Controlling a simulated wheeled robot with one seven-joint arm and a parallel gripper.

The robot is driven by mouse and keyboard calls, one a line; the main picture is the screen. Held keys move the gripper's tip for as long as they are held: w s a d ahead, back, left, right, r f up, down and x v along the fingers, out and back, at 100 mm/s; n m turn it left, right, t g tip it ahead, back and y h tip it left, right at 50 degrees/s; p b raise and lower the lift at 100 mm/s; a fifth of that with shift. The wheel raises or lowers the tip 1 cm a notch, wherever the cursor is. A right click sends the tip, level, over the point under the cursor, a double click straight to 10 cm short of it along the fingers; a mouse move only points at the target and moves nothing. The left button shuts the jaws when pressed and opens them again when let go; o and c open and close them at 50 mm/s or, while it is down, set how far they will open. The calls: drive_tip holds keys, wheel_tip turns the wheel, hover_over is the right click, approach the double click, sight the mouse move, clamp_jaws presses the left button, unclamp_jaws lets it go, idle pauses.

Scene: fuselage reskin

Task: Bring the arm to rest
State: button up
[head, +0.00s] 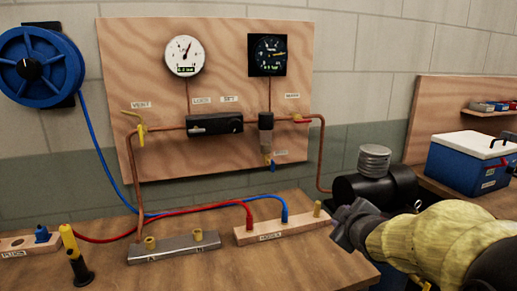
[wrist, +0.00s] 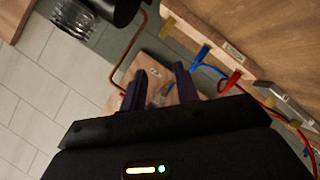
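My gripper (head: 350,222) is at the right of the head view, beyond the right end of the wooden hose block and in front of the black tank. My arm, in a yellow sleeve, reaches in from the right edge. In the wrist view the two dark fingers of my gripper (wrist: 158,90) stand apart with nothing held between them. The gap shows part of the wooden panel behind.
The wooden hose block (head: 285,232) with red and blue hoses and a metal block (head: 173,247) lie on the bench. A black tank (head: 375,187) stands close behind my gripper. A blue cooler (head: 465,160) is at right. The gauge panel (head: 215,90) rises behind.

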drive_tip(key=s+a+f+m+g, duration=0.3)
drive_tip(key=s+f+m+g, duration=0.2)
drive_tip(key=s+f, duration=0.45)
drive_tip(key=s+a+f+m+g, duration=0.2)
drive_tip(key=s+f+m+g, duration=0.3)
drive_tip(key=s+f, duration=0.45)
drive_tip(key=w+p+v, duration=0.2)
drive_tip(key=p+v, duration=0.8)
drive_tip(key=w+r+p+v, duration=0.1)
drive_tip(key=w+p+v, duration=0.1)
drive_tip(key=p+v, duration=0.8)
drive_tip(key=shift+a+r+p, duration=0.2)
drive_tip(key=shift+r+p, duration=0.15)
drive_tip(key=shift+w, duration=0.1)
